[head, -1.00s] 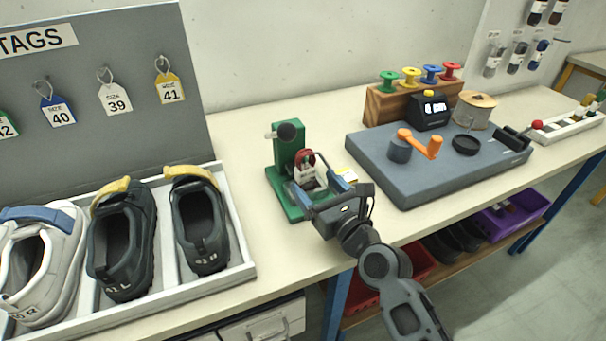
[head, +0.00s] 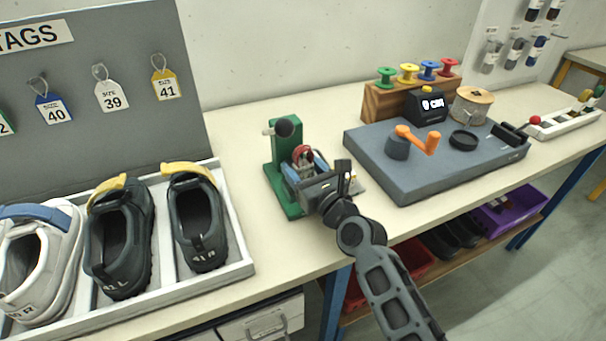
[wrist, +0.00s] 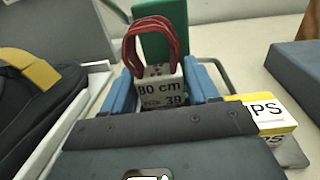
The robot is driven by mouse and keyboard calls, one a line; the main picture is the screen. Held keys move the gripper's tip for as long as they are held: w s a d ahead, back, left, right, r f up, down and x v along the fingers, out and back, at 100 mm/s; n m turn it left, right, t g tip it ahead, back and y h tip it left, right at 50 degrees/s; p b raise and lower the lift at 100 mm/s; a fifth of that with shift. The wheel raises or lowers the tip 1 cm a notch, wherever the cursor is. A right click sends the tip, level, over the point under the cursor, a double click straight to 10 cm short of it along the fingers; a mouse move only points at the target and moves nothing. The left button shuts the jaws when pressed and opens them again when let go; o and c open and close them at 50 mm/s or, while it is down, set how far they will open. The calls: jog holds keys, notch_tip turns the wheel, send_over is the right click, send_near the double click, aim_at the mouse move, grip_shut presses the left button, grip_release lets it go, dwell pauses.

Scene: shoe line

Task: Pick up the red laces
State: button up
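My gripper (wrist: 161,82) is at the laces, with one blue finger on each side of the white band. The fingers are spread, and I see no clear grip on the band. In the head view my gripper (head: 306,170) partly hides the lower part of the bundle and the base of the stand.
A yellow and white box (wrist: 265,115) marked "PS" sits just right of my gripper. A shoe tray (head: 236,240) stands to the left. A grey board (head: 420,180) with an orange crank lies to the right. Bare bench shows between tray and stand.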

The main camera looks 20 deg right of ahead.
aim_at(303, 163)
jog(key=c, duration=0.7)
jog(key=shift+r, duration=0.15)
jog(key=shift+r+p, duration=0.6)
jog(key=shift+r, duration=0.05)
notch_tip(303, 163, up, 2)
jog(key=shift+r+p, duration=0.2)
jog(key=shift+p, duration=0.7)
jog(key=d+r+b, duration=0.1)
jog(key=d+r, duration=0.2)
jog(key=d, duration=0.3)
jog(key=s+d+r, duration=0.1)
jog(key=d+r, duration=0.3)
jog(key=d, duration=0.1)
jog(key=shift+d+b, duration=0.35)
